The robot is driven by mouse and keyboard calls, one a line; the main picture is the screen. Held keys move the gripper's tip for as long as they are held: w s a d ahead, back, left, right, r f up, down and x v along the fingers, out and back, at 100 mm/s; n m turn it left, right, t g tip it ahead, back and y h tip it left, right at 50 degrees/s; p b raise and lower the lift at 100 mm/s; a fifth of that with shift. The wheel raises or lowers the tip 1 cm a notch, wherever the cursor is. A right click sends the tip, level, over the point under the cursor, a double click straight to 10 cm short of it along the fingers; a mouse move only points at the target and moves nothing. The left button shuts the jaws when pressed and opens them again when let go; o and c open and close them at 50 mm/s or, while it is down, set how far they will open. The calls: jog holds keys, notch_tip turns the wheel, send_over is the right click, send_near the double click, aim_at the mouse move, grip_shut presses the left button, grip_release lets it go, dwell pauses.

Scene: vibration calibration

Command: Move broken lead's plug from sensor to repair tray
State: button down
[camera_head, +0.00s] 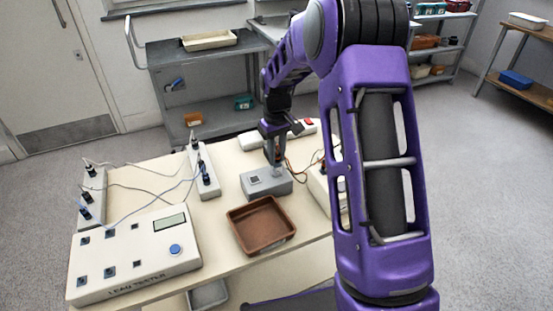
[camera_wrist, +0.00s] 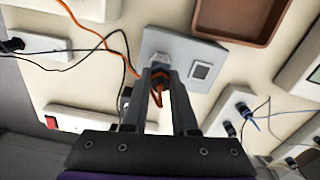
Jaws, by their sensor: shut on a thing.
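A grey sensor box (camera_head: 267,182) stands on the table behind the brown repair tray (camera_head: 262,226). In the wrist view the sensor (camera_wrist: 185,50) is just past my fingertips, with the tray (camera_wrist: 240,14) beyond it at the top. My gripper (camera_head: 276,164) points down over the sensor's back right part. The tray is empty.
A white lead tester (camera_head: 135,255) fills the front left of the table. Socket strips with plugged leads (camera_head: 204,172) stand at left. A white power strip (camera_head: 258,138) lies behind the sensor. Loose orange and black cables (camera_wrist: 108,42) run near my gripper.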

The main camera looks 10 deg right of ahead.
aim_at(277, 155)
dwell(0.4)
jog(key=shift+n+p, duration=0.7)
jog(key=shift+n, duration=1.4)
jog(key=shift+r+n, duration=0.1)
jog(key=shift+n, duration=0.3)
jog(key=shift+n+p, duration=0.4)
jog(key=shift+n, duration=0.1)
jog(key=shift+r+p, duration=0.75)
jog(key=shift+p, duration=0.15)
jog(key=shift+r+p, duration=1.25)
jog(key=shift+r, duration=0.5)
jog(key=shift+f, duration=0.15)
